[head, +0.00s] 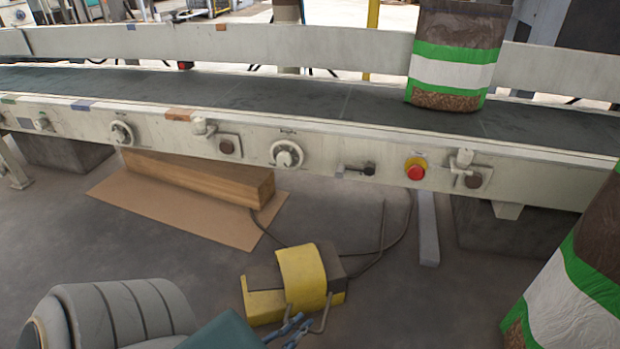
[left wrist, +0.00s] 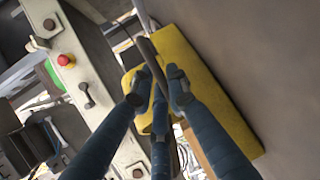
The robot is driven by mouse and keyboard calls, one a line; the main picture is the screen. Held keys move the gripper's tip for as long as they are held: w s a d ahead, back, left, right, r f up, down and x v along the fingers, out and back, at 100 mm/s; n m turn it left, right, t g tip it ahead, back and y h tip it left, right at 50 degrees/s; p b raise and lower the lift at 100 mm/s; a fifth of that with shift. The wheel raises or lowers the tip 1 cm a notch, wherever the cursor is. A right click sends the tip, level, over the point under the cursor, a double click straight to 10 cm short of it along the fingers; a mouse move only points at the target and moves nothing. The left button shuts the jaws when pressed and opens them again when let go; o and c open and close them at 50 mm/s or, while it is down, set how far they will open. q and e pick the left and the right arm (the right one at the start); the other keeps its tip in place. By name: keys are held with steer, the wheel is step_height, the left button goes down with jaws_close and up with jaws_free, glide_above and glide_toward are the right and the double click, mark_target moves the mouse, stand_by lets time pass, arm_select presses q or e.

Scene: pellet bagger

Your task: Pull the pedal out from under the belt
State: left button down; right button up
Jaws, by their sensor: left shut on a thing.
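The pedal (head: 302,280) is a yellow and dark box with a curved yellow hood. It sits on the floor in front of the belt conveyor (head: 350,105), with a dark cable running from it back under the frame. A thin bent handle stands at its near side. My left gripper (head: 292,328) is at this handle in the head view. In the left wrist view the fingers (left wrist: 158,80) are shut on the dark handle bar, with the pedal's yellow body (left wrist: 205,85) behind them. My right gripper is not in view.
A wooden beam (head: 200,178) lies on a cardboard sheet (head: 215,218) under the belt, left of the pedal. A pellet bag (head: 455,55) stands on the belt and another (head: 575,285) is at the right edge. A red stop button (head: 415,171) is on the frame.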

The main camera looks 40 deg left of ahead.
arm_select(q)
steer(key=shift+s+d, duration=0.2)
steer(key=shift+s, duration=0.3)
steer(key=shift+f, duration=0.1)
steer(key=c, duration=1.7)
jaws_free()
